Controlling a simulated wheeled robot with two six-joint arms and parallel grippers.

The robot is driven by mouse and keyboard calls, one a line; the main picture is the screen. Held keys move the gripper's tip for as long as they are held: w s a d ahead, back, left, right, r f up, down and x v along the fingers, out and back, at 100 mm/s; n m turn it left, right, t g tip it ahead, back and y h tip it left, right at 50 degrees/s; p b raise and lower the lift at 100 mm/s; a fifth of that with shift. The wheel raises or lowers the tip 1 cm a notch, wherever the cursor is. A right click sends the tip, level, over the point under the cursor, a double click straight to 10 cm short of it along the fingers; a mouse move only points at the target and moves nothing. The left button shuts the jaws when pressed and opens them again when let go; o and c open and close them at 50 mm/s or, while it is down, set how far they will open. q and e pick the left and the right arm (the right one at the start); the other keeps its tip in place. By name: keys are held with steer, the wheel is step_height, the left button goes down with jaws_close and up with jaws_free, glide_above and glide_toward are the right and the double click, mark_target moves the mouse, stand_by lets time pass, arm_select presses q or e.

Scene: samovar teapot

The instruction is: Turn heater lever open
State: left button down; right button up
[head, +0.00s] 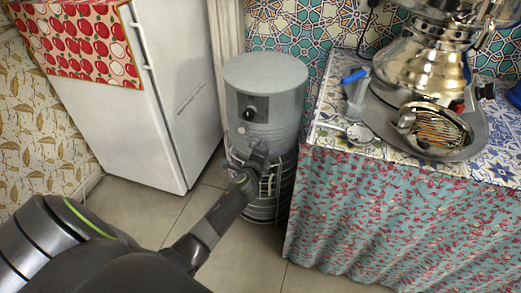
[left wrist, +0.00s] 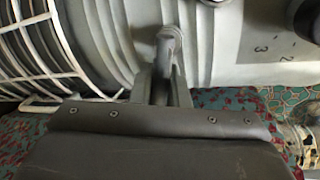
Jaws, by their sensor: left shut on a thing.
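The grey cylindrical heater (head: 268,75) stands on the floor between the fridge and the covered table. A black knob (head: 249,114) is on its upper front, and a white wire guard (head: 268,205) wraps its lower part. My left gripper (head: 258,160) is at the heater's front, below the knob. In the left wrist view, the fingers (left wrist: 163,78) are shut on the grey heater lever (left wrist: 170,38), which sticks out from the ribbed body beside the guard. The fingers hide part of the lever. The knob, with number marks, shows at the right edge there. My right gripper is not in view.
A white fridge (head: 165,85) with a red patterned cloth stands left of the heater. At right, a table with a floral cloth (head: 370,215) holds a shiny samovar (head: 425,65) on a grey tray. Tiled floor (head: 140,212) is clear in front of the fridge.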

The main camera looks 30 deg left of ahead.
arm_select(q)
steer(key=shift+r+n, duration=0.2)
steer(key=shift+n, duration=0.4)
steer(key=shift+r+n+h+p, duration=0.15)
steer(key=shift+n+h+p, duration=0.15)
steer(key=shift+n, duration=0.3)
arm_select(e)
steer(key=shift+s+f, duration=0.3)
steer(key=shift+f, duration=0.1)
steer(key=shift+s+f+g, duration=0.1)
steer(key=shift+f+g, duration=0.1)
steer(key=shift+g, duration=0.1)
arm_select(q)
steer(key=shift+d, duration=0.1)
steer(key=c, duration=1.5)
jaws_free()
steer(key=shift+r, duration=0.1)
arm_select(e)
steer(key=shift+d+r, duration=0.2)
arm_select(q)
steer(key=shift+o, duration=0.2)
